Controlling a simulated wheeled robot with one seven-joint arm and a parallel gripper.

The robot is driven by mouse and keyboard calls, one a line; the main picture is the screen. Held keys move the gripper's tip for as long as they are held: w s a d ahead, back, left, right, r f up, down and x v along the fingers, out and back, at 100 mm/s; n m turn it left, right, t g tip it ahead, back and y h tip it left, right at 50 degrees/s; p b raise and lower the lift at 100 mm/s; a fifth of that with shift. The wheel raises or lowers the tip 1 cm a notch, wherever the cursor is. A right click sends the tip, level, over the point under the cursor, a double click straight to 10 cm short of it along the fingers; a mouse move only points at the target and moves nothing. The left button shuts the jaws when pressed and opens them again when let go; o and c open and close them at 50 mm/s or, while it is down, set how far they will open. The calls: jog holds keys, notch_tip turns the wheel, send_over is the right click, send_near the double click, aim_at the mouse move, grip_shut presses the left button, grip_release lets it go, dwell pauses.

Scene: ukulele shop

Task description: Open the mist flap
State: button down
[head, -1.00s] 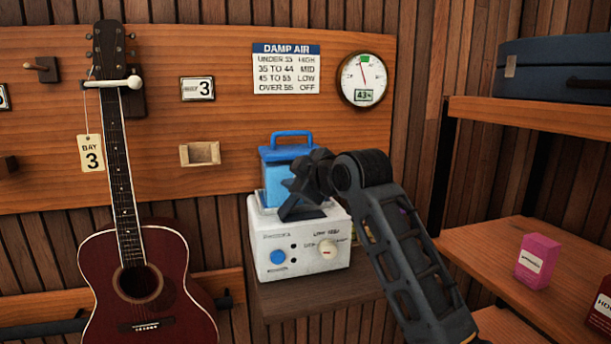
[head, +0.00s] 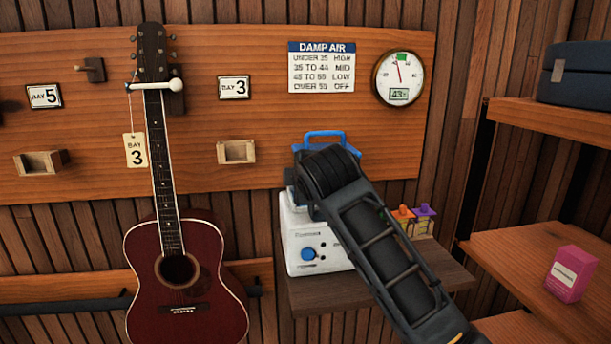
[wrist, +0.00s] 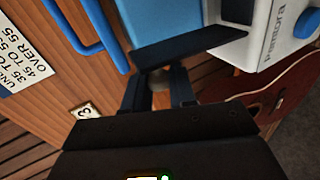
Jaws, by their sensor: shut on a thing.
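The humidifier has a white base (head: 306,245) and a blue tank (wrist: 152,18) with a blue handle (head: 325,135); it stands on a small shelf. In the wrist view a dark plate (wrist: 190,43), which looks like the mist flap, projects at the tank's lower end beside the white base. My gripper (wrist: 158,90) is at this plate, shut on a small greyish part between its fingers, seemingly the flap's tab. In the head view my arm hides the fingers, the flap and the right side of the humidifier.
A red guitar (head: 185,270) hangs to the left. A DAMP AIR sign (head: 321,67) and a round gauge (head: 398,78) reading about 43 are on the wall. Small orange and purple packets (head: 413,220) stand right of the humidifier. A pink box (head: 571,273) sits on the right shelf.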

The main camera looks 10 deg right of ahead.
jog(key=shift+a, duration=0.15)
jog(key=c, duration=1)
grip_release()
jog(key=shift+b+v, duration=0.5)
jog(key=shift+v, duration=3.4)
